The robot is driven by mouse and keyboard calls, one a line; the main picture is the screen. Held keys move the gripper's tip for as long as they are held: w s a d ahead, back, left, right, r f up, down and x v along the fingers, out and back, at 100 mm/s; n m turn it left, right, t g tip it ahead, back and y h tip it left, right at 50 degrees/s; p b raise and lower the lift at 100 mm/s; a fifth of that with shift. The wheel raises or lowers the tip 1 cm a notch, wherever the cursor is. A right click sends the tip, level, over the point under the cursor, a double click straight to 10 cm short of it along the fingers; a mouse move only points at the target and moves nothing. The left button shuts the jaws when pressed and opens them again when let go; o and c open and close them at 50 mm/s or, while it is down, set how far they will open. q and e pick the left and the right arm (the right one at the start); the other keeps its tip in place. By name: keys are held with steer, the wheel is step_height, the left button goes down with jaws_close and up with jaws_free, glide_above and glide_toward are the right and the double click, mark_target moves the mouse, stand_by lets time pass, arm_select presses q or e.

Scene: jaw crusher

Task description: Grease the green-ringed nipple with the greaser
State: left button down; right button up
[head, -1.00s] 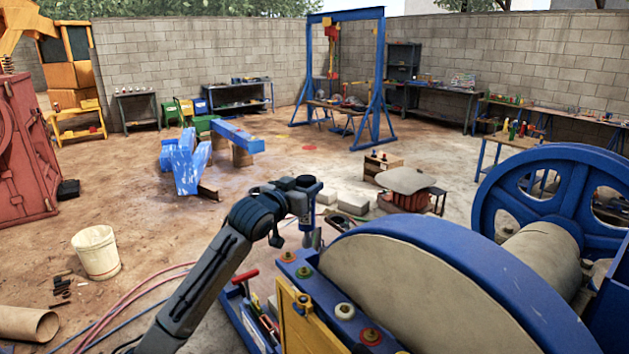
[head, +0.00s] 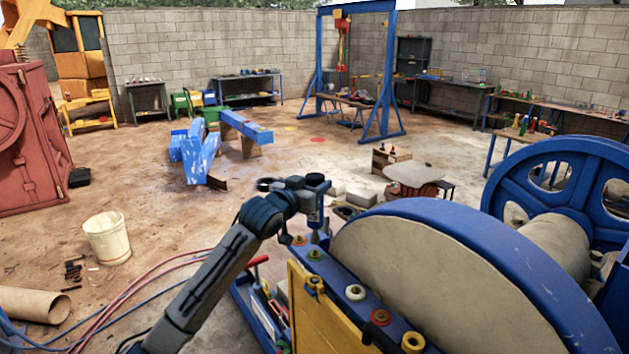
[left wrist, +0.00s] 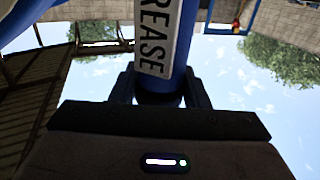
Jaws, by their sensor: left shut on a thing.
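My left gripper (head: 308,203) is shut on the greaser (head: 315,215), a blue cylinder with a black top, held about upright. In the left wrist view the greaser (left wrist: 158,45) shows a white label reading "REASE" between the dark fingers. The green-ringed nipple (head: 316,254) sits on the blue bar beside the big wheel, second from the far end. The greaser's lower end is just above it in the picture; I cannot tell the gap or contact. An orange-ringed nipple (head: 299,240) is just beyond. My right gripper is out of view.
White-ringed (head: 355,292), red-ringed (head: 381,316) and yellow-ringed (head: 413,341) nipples line the nearer bar. The large wheel (head: 440,265) rises close on the right. A yellow panel (head: 325,315) and a blue tool tray (head: 255,315) are below.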

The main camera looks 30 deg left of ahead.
arm_select(q)
steer(key=shift+w+f, duration=0.1)
steer(key=shift+f, duration=0.25)
steer(key=shift+f+b, duration=0.55)
steer(key=shift+f, duration=0.65)
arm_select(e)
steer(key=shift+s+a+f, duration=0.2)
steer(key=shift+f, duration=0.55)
arm_select(q)
steer(key=shift+f, duration=0.2)
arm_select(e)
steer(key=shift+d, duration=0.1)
arm_select(q)
steer(key=shift+r, duration=0.15)
